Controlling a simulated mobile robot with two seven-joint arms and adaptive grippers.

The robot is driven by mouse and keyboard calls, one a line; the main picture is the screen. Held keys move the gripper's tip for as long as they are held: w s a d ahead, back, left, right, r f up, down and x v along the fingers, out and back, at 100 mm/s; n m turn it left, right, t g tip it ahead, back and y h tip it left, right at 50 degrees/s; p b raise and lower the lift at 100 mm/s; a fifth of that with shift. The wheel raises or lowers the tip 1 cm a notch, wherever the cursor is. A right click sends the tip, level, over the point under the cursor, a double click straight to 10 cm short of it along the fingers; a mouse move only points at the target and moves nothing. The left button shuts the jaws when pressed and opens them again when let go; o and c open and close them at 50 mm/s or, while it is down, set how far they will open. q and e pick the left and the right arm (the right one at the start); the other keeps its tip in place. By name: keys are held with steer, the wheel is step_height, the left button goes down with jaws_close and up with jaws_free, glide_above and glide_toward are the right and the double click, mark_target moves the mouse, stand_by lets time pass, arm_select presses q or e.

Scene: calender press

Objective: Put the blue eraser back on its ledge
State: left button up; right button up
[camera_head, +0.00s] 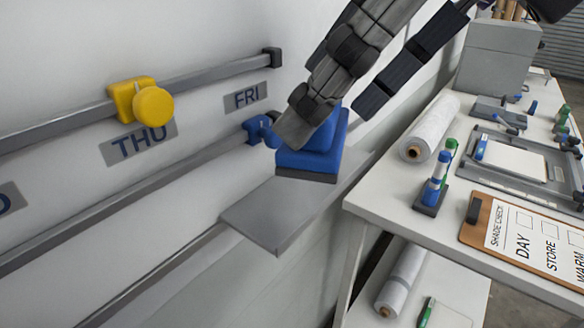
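The blue eraser (312,160), a block with a raised blue grip and a dark underside, is at the far end of the grey ledge (268,214). It appears to rest on the ledge, but the contact is hard to see. My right gripper (332,112) reaches down from the upper right. Its two fingers are spread apart. The near finger covers part of the eraser's grip, and the far finger stands off to the right with a gap. My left gripper is not in view.
Wall rails carry a yellow slider (141,101) above THU and a blue slider (260,131) below FRI, close left of the eraser. The white table (400,222) at right holds a roll (430,128), markers (434,182) and a clipboard (520,240). The ledge's near part is bare.

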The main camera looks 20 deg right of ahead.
steer(key=w+d+f, duration=0.1)
steer(key=w+f, duration=0.2)
steer(key=w, duration=0.1)
steer(key=w+d+f+b, duration=0.1)
steer(key=w+f, duration=0.2)
steer(key=w, duration=0.1)
steer(key=w+d+f+b, duration=0.1)
steer(key=w+d+f, duration=0.1)
steer(key=w+f, duration=0.1)
steer(key=shift+w+d, duration=0.1)
steer(key=shift+w, duration=0.45)
steer(key=shift+w+f, duration=0.25)
steer(key=f, duration=0.2)
steer(key=shift+w+d+f, duration=0.1)
steer(key=shift+w+f, duration=0.1)
steer(key=shift+f, duration=0.5)
steer(key=shift+b, duration=0.3)
steer(key=shift+f, duration=0.2)
steer(key=o, duration=1)
steer(key=shift+r, duration=0.1)
